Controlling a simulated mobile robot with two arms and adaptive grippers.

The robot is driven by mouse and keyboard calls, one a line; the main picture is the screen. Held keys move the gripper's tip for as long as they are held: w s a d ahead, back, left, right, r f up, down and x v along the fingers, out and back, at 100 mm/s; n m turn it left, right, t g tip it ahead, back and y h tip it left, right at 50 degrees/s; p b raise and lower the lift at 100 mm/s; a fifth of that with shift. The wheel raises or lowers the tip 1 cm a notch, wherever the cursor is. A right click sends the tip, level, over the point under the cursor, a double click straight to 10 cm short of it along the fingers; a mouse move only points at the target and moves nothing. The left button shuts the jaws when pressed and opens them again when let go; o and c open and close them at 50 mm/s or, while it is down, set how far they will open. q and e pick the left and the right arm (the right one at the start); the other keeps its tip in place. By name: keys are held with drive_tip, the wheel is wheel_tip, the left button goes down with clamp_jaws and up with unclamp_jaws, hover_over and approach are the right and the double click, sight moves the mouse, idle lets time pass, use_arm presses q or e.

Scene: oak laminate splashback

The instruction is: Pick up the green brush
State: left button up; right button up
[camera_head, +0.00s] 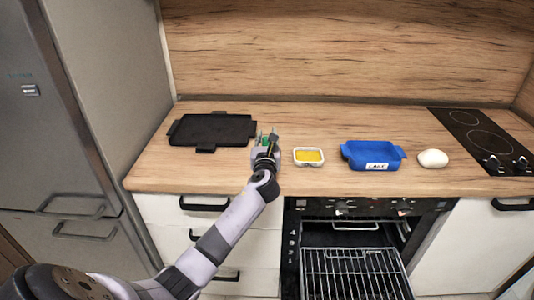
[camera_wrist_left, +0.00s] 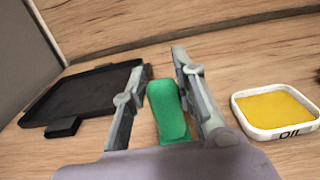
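The green brush (camera_wrist_left: 168,110) is between the two fingers of my left gripper in the left wrist view. In the head view a small bit of the green brush (camera_head: 266,140) shows, mostly hidden by the gripper. My left gripper (camera_head: 267,138) is over the counter between the black tray and the oil dish. Its fingers (camera_wrist_left: 160,80) stand apart on both sides of the brush, with a visible gap at least on the left. My right gripper is not in view.
A black tray (camera_head: 212,118) lies to the left. To the right are a white dish of yellow oil (camera_head: 309,163), a blue baking dish (camera_head: 350,146) and a white round thing (camera_head: 433,158). The oven (camera_head: 352,225) below is open with a rack (camera_head: 350,270) out.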

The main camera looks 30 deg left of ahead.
use_arm(q)
clamp_jaws()
drive_tip(key=shift+r, duration=0.1)
drive_tip(key=shift+r, duration=0.65)
wheel_tip(320, 180, up, 19)
drive_tip(key=p, duration=0.1)
drive_tip(key=shift+f+p, duration=0.2)
drive_tip(key=shift+p, duration=0.15)
